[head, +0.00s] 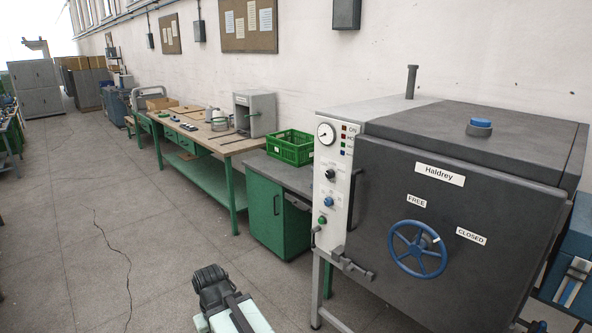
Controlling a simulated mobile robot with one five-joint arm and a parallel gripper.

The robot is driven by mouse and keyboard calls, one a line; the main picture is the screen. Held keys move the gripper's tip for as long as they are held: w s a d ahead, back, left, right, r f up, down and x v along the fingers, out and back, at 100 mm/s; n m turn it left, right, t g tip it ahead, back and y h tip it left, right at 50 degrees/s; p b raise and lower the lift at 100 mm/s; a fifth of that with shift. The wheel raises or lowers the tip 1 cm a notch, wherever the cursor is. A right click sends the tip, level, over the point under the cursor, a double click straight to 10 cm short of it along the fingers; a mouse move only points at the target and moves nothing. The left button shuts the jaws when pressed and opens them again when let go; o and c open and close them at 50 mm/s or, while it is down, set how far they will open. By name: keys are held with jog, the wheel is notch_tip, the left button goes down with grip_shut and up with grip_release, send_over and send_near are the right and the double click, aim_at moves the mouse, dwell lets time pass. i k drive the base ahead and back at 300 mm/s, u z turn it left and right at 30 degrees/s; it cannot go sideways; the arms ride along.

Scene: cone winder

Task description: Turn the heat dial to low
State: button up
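A dark grey oven-like machine with a "Haldrey" label stands at the right, with a pale control panel (334,190) on its left front. On the panel are a black knob (331,174) with small lettering around it and a blue knob (329,201) below. The lettering is too small to read, so I cannot tell which knob is the heat dial or where it points. My arm, with a black end part (212,286), shows low in the middle, well apart from the panel. Its fingertips cannot be made out.
The panel also has a round gauge (326,133), small lights and a green button (322,219). A latch handle (352,265) and blue handwheel (418,249) stick out from the door. A green cabinet (275,213) stands left of the machine.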

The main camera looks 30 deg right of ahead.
aim_at(329, 174)
jog(key=u, duration=0.25)
jog(key=i, duration=0.85)
jog(key=u, duration=0.4)
jog(key=k, duration=0.65)
jog(key=u, duration=0.25)
jog(key=i, duration=0.65)
jog(key=z, duration=0.15)
